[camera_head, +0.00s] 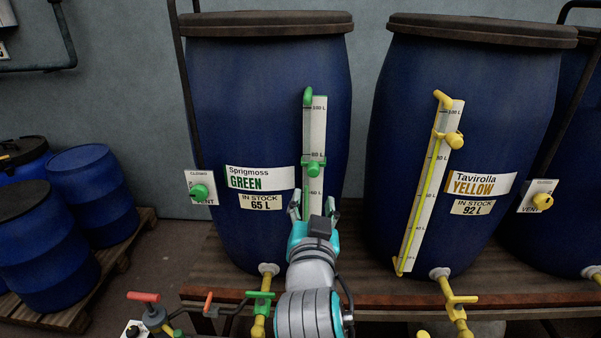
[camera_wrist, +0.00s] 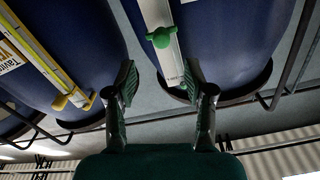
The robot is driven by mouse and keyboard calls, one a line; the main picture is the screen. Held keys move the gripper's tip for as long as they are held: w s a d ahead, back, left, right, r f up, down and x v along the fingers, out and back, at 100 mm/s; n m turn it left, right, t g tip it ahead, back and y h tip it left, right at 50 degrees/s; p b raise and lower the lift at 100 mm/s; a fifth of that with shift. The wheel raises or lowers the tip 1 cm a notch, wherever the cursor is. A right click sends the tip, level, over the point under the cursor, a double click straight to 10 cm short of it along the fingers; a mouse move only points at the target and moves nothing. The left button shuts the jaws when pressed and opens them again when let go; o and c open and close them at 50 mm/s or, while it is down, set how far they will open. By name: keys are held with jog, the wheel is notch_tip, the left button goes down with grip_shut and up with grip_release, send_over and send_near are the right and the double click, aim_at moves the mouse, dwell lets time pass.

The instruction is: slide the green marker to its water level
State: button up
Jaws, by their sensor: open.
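The green marker (camera_head: 314,168) is a knob on the white scale strip (camera_head: 319,122) of the left vat (camera_head: 265,75). It sits between the 80 L and 60 L marks, nearer 80 L. A sign under "Sprigmoss GREEN" reads 65 L. Green shows along the strip's left edge below the marker; its exact top is hard to make out. My gripper (camera_head: 314,207) is open and empty, below the marker and in front of the strip's lower part, which my arm hides. In the wrist view the open fingers (camera_wrist: 160,82) are apart from the green marker (camera_wrist: 160,40).
The yellow vat (camera_head: 490,95) stands to the right, with its own scale and yellow marker (camera_head: 454,140). A green vent knob (camera_head: 200,192) is at the left. Green (camera_head: 260,295) and yellow (camera_head: 461,299) valve handles stick out below. Blue drums (camera_head: 95,195) stand far left.

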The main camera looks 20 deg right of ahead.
aim_at(313, 174)
jog(key=x, duration=1.1)
jog(key=shift+a, duration=0.15)
grip_shut()
